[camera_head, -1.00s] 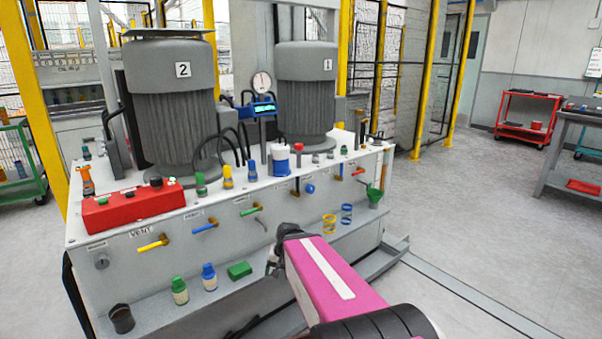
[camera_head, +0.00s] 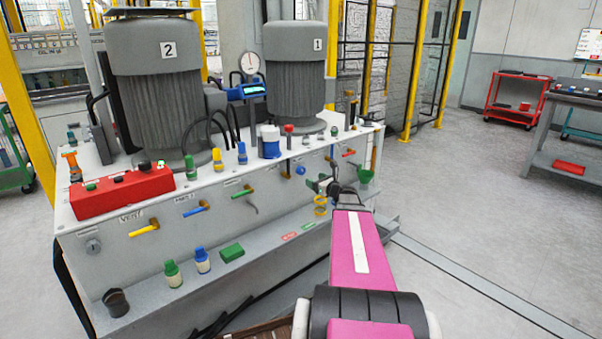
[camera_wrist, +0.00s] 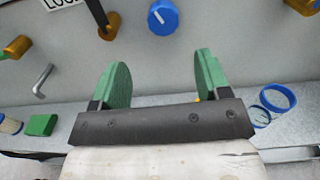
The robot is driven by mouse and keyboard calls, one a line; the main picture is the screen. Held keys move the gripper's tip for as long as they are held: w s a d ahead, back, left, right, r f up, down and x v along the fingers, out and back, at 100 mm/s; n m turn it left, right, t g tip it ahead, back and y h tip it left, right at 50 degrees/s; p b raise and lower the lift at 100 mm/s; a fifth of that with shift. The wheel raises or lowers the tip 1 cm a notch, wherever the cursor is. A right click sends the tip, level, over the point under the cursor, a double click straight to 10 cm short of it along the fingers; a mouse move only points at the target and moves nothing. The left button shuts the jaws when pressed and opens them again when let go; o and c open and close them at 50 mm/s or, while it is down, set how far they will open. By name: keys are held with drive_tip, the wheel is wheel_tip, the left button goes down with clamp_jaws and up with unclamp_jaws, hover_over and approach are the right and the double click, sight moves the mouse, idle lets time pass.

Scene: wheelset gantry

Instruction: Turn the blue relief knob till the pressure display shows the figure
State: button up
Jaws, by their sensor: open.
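The blue relief knob (camera_head: 300,170) sits on the front panel of the white cabinet, toward its right end. In the wrist view the knob (camera_wrist: 164,16) is at the top middle, with a white pointer mark on its face. My gripper (camera_head: 322,187) is in front of the panel, close to the knob and to its right in the head view. In the wrist view my gripper (camera_wrist: 157,80) has its two green pads wide apart with nothing between them. The knob lies beyond the pads, untouched. The pressure display (camera_head: 254,90) is a blue unit on the cabinet top; its figure is too small to read.
A hooked lever (camera_wrist: 43,80) and a brass fitting (camera_wrist: 18,46) lie left of the knob in the wrist view. A green block (camera_head: 231,252) stands on the ledge. Blue rings (camera_wrist: 277,98) lie below right of my gripper.

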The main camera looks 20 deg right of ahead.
sight(303, 172)
drive_tip(key=x, duration=1)
drive_tip(key=shift+w+d+r, duration=0.2)
drive_tip(key=shift+w, duration=0.25)
drive_tip(key=c, duration=0.9)
